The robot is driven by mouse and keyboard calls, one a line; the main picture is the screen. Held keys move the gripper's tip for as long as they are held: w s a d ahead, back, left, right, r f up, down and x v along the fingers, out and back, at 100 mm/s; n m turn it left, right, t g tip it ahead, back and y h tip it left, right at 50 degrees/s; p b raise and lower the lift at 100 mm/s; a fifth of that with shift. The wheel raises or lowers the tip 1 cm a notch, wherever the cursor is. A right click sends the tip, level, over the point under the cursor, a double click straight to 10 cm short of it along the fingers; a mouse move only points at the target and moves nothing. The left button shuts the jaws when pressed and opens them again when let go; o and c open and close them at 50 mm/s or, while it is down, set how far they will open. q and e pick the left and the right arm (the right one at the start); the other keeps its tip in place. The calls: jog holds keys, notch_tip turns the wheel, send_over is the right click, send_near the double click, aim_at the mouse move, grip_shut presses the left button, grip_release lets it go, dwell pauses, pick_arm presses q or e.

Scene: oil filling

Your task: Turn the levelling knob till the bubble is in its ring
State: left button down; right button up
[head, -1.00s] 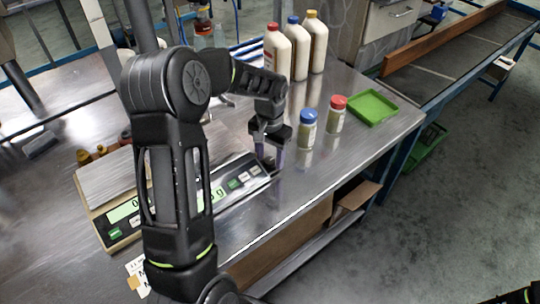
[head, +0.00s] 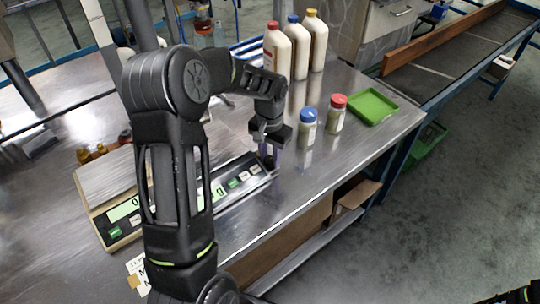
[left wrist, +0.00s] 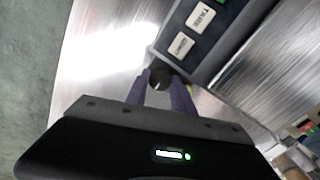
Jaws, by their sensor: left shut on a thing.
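The scale (head: 130,208) lies on the steel table, partly hidden behind my left arm in the head view. Its button panel (left wrist: 197,40) shows in the left wrist view. The dark round levelling knob (left wrist: 160,76) is at the scale's near right corner. My left gripper (head: 271,160) is there, pointing down, its purple fingers (left wrist: 166,92) closed on either side of the knob. A small yellow-green spot shows beside the right finger in the left wrist view; I cannot tell if it is the level. The bubble and its ring cannot be made out.
A blue-capped jar (head: 308,128) and a red-capped jar (head: 336,114) stand right of the gripper. Behind are several white bottles (head: 277,52); a green tray (head: 372,107) lies farther right. The table's front edge is close, with bare steel before it.

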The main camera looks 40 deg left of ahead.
pick_arm(q)
jog(key=shift+m, duration=0.4)
jog(key=m, duration=0.3)
jog(key=shift+b, duration=0.35)
jog(key=m, duration=0.5)
jog(key=shift+m, duration=0.3)
jog(key=c, duration=1.1)
grip_release()
jog(key=shift+d, duration=0.1)
